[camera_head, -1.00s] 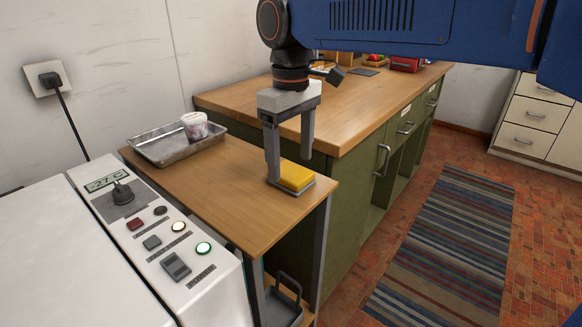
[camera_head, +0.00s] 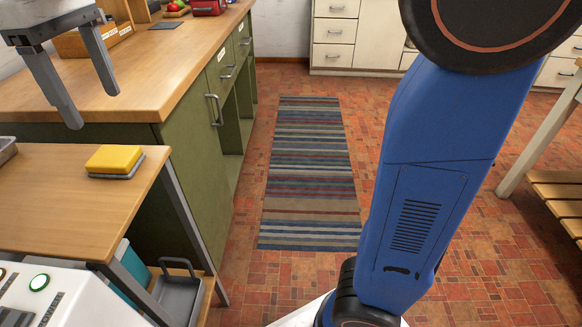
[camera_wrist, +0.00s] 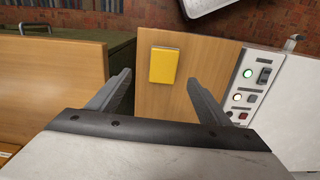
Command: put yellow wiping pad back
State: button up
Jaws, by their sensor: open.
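The yellow wiping pad (camera_head: 114,159) lies on a thin grey base (camera_head: 117,175) near the right end of the small wooden side table (camera_head: 50,200). The pad also shows in the wrist view (camera_wrist: 164,65), ahead of the fingers on the wooden top. My gripper (camera_head: 92,100) is open and empty, raised above and behind the pad in the head view and apart from it. In the wrist view its two fingers (camera_wrist: 157,95) are spread wide with nothing between them.
A green cabinet with a wooden worktop (camera_head: 150,75) stands behind the side table. A white control panel (camera_head: 40,290) is at lower left. A grey tray (camera_head: 180,290) sits on the lower shelf. A striped rug (camera_head: 308,170) covers open floor.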

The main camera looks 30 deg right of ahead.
jog(key=d+f+m+t, duration=0.1)
jog(key=d+f+m, duration=0.25)
jog(key=d, duration=1.05)
jog(key=s+d+f+m+t, duration=0.1)
jog(key=s+d+f+m, duration=0.3)
jog(key=s+d+f, duration=0.3)
jog(key=s+d+f+m+t, duration=0.2)
jog(key=s+d+f+m, duration=0.2)
jog(key=d+f, duration=1)
jog(key=s+d, duration=0.1)
jog(key=s, duration=0.2)
jog(key=shift+s+f+t, duration=0.15)
jog(key=shift+t, duration=0.15)
jog(key=shift+d, duration=0.1)
